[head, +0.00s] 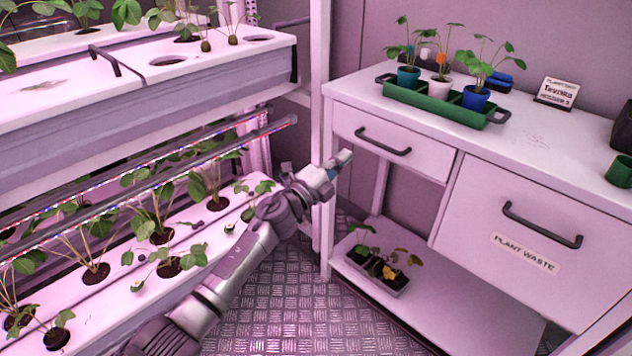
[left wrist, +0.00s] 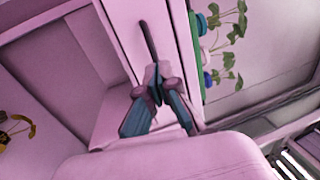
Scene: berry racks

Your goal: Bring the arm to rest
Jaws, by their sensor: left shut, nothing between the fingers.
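My left arm comes in from the lower left of the head view and reaches up toward the white cabinet (head: 520,142). My left gripper (head: 343,160) is shut and empty, in the gap between the plant rack and the cabinet, in front of the small drawer (head: 350,122). In the left wrist view the closed fingers (left wrist: 155,82) point toward the drawer's dark handle (left wrist: 148,42); I cannot tell whether they are near it or apart from it by much. The drawer looks closed. My right gripper is not in view.
A green tray (head: 425,106) with several potted seedlings stands on the cabinet top, beside a sign (head: 556,93) and a green cup (head: 620,171). A tray of plants (head: 378,268) sits on the lower shelf. A plant rack (head: 140,112) fills the left. The metal floor (head: 285,310) is clear.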

